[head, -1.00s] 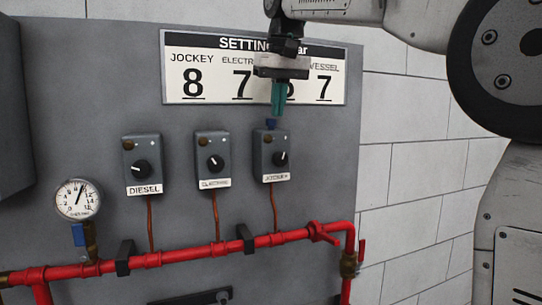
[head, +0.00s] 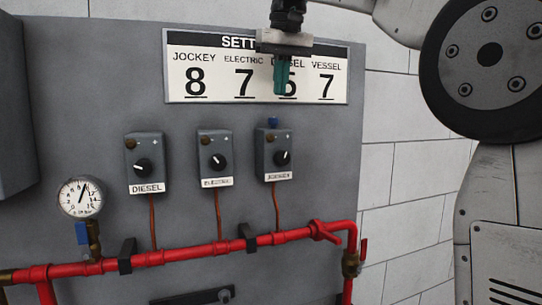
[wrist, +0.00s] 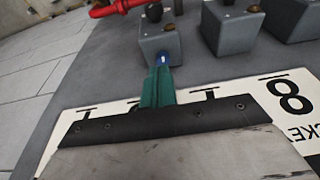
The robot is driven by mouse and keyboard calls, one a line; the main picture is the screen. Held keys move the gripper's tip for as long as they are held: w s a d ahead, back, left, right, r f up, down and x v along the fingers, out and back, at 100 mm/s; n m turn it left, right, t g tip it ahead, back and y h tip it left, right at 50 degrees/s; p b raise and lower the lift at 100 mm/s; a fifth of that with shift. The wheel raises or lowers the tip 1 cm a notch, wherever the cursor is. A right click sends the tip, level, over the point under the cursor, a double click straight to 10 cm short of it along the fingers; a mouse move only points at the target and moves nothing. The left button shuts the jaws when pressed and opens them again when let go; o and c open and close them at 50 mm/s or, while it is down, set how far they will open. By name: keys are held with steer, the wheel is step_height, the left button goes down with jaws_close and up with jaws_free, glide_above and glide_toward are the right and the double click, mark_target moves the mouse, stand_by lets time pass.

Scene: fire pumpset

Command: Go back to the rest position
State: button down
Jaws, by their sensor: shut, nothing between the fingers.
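My gripper (head: 281,82) hangs in front of the settings sign (head: 185,85), its teal fingers shut together and empty, covering part of the "DIESEL" column. In the wrist view the shut fingers (wrist: 160,88) point toward a grey switch box with a small blue part on it. In the head view this is the jockey box (head: 273,155), below the fingertips, with its blue part on top. The fingers appear apart from the box, though the wrist view overlaps them with the blue part.
The diesel box (head: 145,163) and electric box (head: 215,158) stand left of the jockey box. A pressure gauge (head: 80,197) is at the left. A red pipe (head: 200,252) with valves runs along below. The white wall (head: 405,190) at right is bare.

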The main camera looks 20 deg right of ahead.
steer(key=s+d+f, duration=0.1)
steer(key=s+f, duration=1.4)
steer(key=f, duration=0.3)
steer(key=s+d+f+g, duration=0.1)
steer(key=s+f, duration=1.5)
steer(key=f, duration=0.3)
steer(key=shift+d, duration=0.2)
steer(key=shift+f, duration=0.1)
